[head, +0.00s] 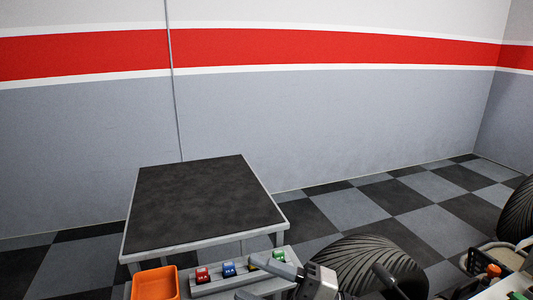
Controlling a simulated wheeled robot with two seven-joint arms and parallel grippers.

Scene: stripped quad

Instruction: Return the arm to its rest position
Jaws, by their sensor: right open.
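My right gripper (246,277) shows at the bottom middle, its two grey fingers apart and pointing left. No held object shows between the fingers. Its grey wrist body (318,284) is to the right of the fingers. The fingers overlap the right part of a grey rack (210,287) that holds small red (203,275), blue (229,269) and green (279,256) items. I cannot tell whether the gripper touches the rack. My left gripper is out of the picture.
A low table with a bare black top (200,200) stands behind the rack. An orange bin (154,284) is left of the rack. A large black tyre (360,258) is to the right. A cluttered tray (490,290) is at the lower right. Checkered floor (400,195) is open behind.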

